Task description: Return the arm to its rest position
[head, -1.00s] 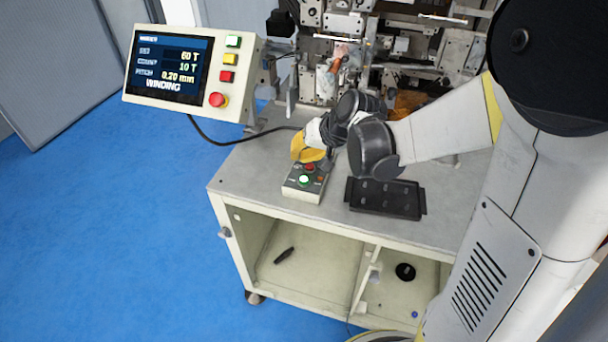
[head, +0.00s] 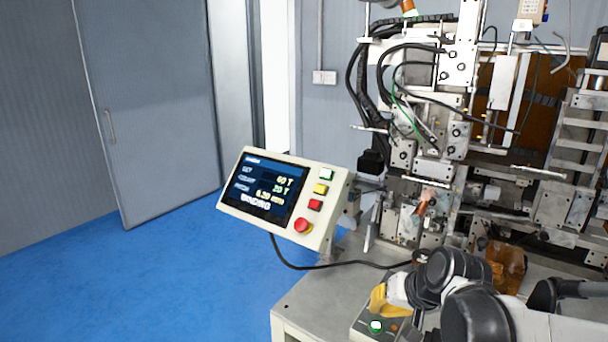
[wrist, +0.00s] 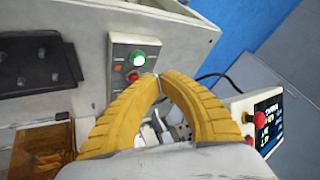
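My gripper (head: 380,301) has yellow ribbed fingers and is low in the head view, over the rear of a small button box (head: 368,326). In the wrist view, the tips of my gripper (wrist: 158,77) meet, with nothing seen between them. They lie close to a red button (wrist: 133,77) on the box; I cannot tell whether they touch it. A green button (wrist: 139,59) on the box is lit. My arm is bent in over the bench from the lower right, and much of it is out of the head view.
The winder's control panel (head: 283,200) stands left of the machine, its screen showing winding and a 20 T count. The coil winder (head: 430,150) fills the back right. A black tray (wrist: 35,65) lies on the bench near the box. Blue floor (head: 130,285) is open at left.

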